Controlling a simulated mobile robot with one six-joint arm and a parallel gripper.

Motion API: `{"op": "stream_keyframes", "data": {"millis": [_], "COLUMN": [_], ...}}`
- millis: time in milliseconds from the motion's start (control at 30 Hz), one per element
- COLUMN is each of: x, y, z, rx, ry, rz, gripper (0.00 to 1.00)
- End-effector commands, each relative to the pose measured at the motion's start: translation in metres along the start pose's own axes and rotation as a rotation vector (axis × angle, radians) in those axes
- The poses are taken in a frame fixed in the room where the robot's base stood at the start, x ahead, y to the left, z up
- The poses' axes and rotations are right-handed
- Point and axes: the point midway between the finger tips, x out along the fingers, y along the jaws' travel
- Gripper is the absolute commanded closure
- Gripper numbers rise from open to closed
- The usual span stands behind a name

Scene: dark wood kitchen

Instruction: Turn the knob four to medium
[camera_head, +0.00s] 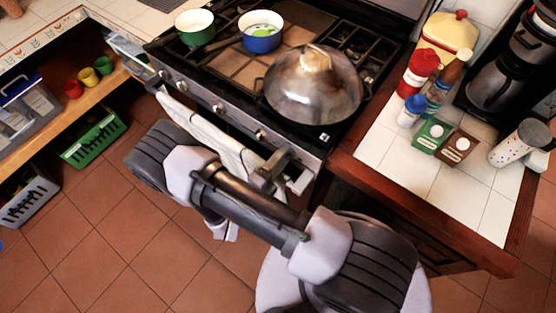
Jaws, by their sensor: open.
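The stove's front panel (232,117) carries a row of small round knobs. One knob (218,108) sits near the middle and another knob (260,135) is farther right. No number labels or dial marks are readable, so I cannot tell which is knob four or its setting. My gripper (283,168) is at the right end of the panel, close to its front, partly hidden by my arm. Its jaws are open. I cannot tell whether it touches the panel or has a knob between the fingers.
A large domed metal pan (313,88) stands on the front right of the stovetop. A blue pot (261,38) and a green pot (195,28) are behind. A striped towel (205,128) hangs at the oven front. The right counter (380,148) holds bottles and boxes.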

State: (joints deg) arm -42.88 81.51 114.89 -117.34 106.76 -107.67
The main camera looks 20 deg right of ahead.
Motion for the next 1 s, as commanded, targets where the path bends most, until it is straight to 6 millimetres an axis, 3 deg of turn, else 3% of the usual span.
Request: {"op": "stream_keyframes", "data": {"millis": [167, 267, 800, 1000], "x": [-0.003, -0.017, -0.156, -0.174], "y": [0.0, -0.001, 0.0, 0.0], "z": [0.001, 0.001, 0.001, 0.0], "rx": [0.0, 0.0, 0.002, -0.001], "ry": [-0.002, -0.005, -0.005, 0.0], "rz": [0.0, 0.0, 0.002, 0.001], "gripper": [0.36, 0.36, 0.36, 0.36]}}
